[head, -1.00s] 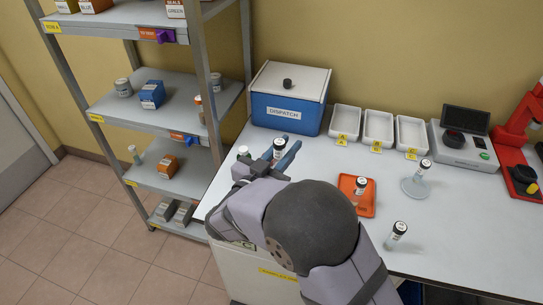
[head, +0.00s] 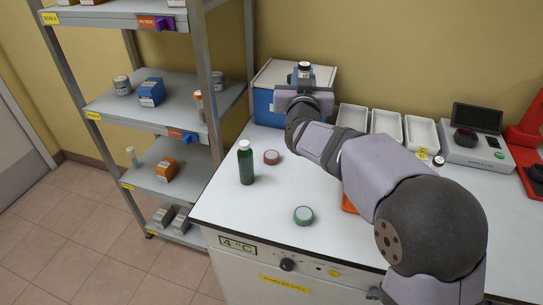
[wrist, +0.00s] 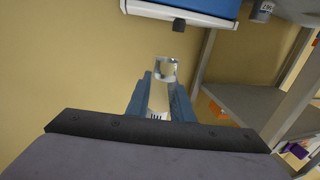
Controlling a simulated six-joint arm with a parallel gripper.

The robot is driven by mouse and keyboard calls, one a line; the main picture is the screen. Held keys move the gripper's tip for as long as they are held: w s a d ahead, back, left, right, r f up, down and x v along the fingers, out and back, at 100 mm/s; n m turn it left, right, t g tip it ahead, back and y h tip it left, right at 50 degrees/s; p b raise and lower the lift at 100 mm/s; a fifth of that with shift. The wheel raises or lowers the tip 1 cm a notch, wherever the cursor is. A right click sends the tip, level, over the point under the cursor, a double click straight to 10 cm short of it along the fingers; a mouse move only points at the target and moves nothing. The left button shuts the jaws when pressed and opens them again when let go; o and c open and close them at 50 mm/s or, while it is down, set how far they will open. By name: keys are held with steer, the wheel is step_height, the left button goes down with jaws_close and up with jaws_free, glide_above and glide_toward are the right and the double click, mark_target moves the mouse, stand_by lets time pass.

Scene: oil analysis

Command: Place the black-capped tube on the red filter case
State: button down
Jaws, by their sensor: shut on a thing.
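My gripper (head: 304,76) is shut on the black-capped tube (head: 305,67) and holds it up in front of the blue box. In the wrist view the tube (wrist: 165,72), clear-ended with a white label, sits between the blue fingers (wrist: 162,98). The red filter case (head: 271,157), small and round, lies on the bench to the left of my forearm, below and left of the gripper. Nothing stands on it.
A green white-capped bottle (head: 246,165) stands left of the red case. A green round case (head: 303,215) lies nearer the front edge. The blue box (head: 265,105) is behind the gripper, with white trays (head: 386,122) to its right. An orange tray (head: 348,203) is mostly hidden by my arm.

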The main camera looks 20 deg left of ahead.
steer(key=s+a+f+n+g+y, duration=0.1)
steer(key=a+f+n+g+y, duration=0.2)
steer(key=a, duration=0.4)
step_height(320, 180, down, 9)
steer(key=s+a+n+y, duration=0.1)
steer(key=y, duration=0.2)
steer(key=shift+a+f+p, duration=0.2)
steer(key=shift+a+p, duration=0.2)
steer(key=shift+p, duration=0.05)
steer(key=shift+f, duration=0.1)
step_height(320, 180, down, 4)
steer(key=shift+r+p, duration=0.25)
steer(key=shift+p, duration=0.05)
steer(key=shift+s+f+b, duration=0.1)
steer(key=shift+f+b, duration=0.25)
steer(key=shift+b, duration=0.1)
steer(key=shift+f, duration=0.1)
